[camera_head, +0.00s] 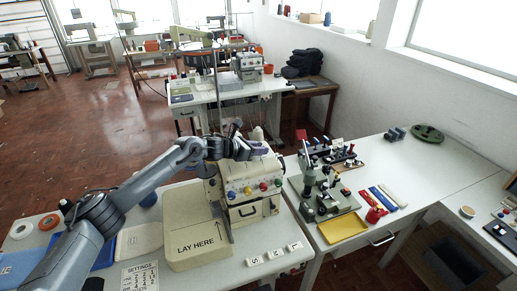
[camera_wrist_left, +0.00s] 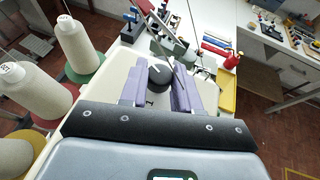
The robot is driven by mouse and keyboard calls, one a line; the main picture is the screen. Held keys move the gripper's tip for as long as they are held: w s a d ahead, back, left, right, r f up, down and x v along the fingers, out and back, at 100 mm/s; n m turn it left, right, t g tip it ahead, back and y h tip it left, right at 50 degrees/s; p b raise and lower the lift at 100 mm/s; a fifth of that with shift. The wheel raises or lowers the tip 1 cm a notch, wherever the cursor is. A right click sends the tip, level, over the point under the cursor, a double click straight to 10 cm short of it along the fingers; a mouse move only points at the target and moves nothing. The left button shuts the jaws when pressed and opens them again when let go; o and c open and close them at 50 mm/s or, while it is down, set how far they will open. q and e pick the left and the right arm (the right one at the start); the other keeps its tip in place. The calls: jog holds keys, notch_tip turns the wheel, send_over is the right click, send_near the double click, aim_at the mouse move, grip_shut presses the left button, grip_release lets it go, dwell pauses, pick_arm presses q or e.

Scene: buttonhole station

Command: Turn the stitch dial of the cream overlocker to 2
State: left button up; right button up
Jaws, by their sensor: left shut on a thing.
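The cream overlocker (camera_head: 241,170) stands on the near white table, with several coloured knobs along its front. My left gripper (camera_head: 262,149) is over the top of the machine. In the left wrist view its two purple fingers are shut on a black round stitch dial (camera_wrist_left: 160,74) with a pale pointer line on top. The fingers stand on either side of the dial and hide part of its rim. In the head view the dial is hidden by the gripper. My right gripper is not in view.
Thread cones (camera_wrist_left: 77,45) stand close beside the gripper in the left wrist view. A bed marked LAY HERE (camera_head: 196,228) and a settings card (camera_head: 140,276) lie in front. A side table holds a black-and-green device (camera_head: 322,193), a yellow tray (camera_head: 343,228) and a red spool (camera_head: 375,214).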

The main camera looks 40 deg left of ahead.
pick_arm(q)
jog(key=shift+d+n+y, duration=0.1)
jog(key=shift+n+y, duration=0.2)
jog(key=shift+y, duration=0.1)
jog(key=shift+d+n+y+p, duration=0.15)
jog(key=shift+n+y+p, duration=0.2)
jog(key=shift+n+y, duration=0.6)
jog(key=n+y, duration=0.2)
jog(key=y, duration=0.1)
jog(key=shift+d+n, duration=0.2)
jog(key=shift+n, duration=0.05)
jog(key=n+y, duration=0.2)
jog(key=y, duration=0.1)
jog(key=shift+w+d+n, duration=0.1)
jog(key=shift+d+n, duration=0.1)
jog(key=shift+n, duration=0.1)
jog(key=shift+d+n+g+y+b, duration=0.1)
jog(key=shift+n+g+y+b, duration=0.65)
jog(key=shift+n+g+y, duration=1)
jog(key=shift+n+y, duration=0.45)
jog(key=shift+y, duration=0.05)
jog(key=o, duration=1.1)
jog(key=shift+c, duration=0.2)
